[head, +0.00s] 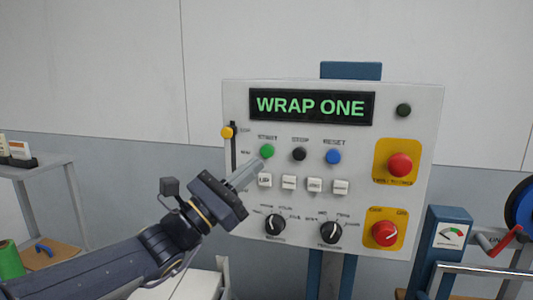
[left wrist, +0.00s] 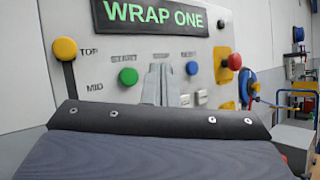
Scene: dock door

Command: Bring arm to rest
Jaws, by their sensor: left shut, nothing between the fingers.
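My left gripper (head: 245,174) is shut and empty. In the head view it reaches up from the lower left, in front of a white control panel (head: 410,110). Its fingertips show close to the green START button (head: 267,151) and the row of white switches. In the left wrist view the closed fingers (left wrist: 158,84) stand between the green button (left wrist: 128,77) and the blue button (left wrist: 192,68), hiding the STOP button there. Whether the fingers touch the panel cannot be told. My right gripper is in neither view.
The panel's display (head: 312,106) reads WRAP ONE. A yellow slider knob (head: 227,132), two red buttons (head: 400,165) and two black dials (head: 275,225) are on it. A grey table (head: 45,168) stands left. A blue gauge post (head: 448,235) and a red-handled crank (head: 507,240) stand right.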

